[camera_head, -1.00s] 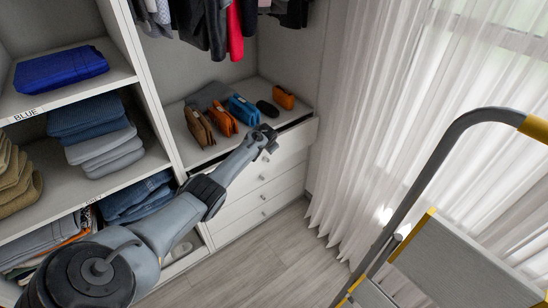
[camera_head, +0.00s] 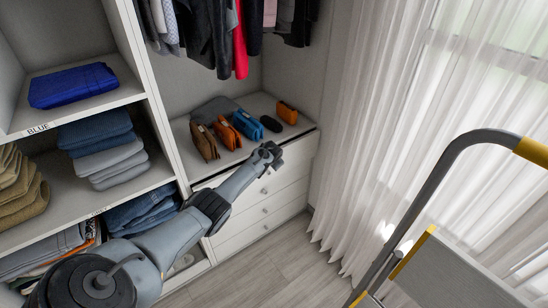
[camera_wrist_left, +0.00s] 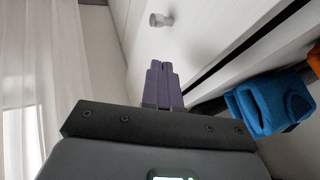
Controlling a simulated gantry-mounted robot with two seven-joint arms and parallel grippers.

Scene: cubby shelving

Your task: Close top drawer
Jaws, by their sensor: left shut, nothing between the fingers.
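The top drawer (camera_head: 299,151) is a white front under the shelf of bags in the head view. A thin dark gap shows along its upper edge, so it stands slightly open. In the left wrist view the drawer front (camera_wrist_left: 205,45) fills the upper middle, with a round knob (camera_wrist_left: 160,20) and a dark gap on its right. My left gripper (camera_head: 270,151) is at the top drawer's front, its fingers shut and empty. The closed fingers (camera_wrist_left: 163,84) point at the white front; I cannot tell whether they touch it. My right gripper is in neither view.
Several bags stand on the shelf above, among them a blue bag (camera_head: 247,125) and an orange bag (camera_head: 287,113). Lower drawers (camera_head: 262,212) look closed. A stepladder (camera_head: 440,262) stands at the right. White curtains (camera_head: 375,130) hang beside the drawers. Some floor is clear in front.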

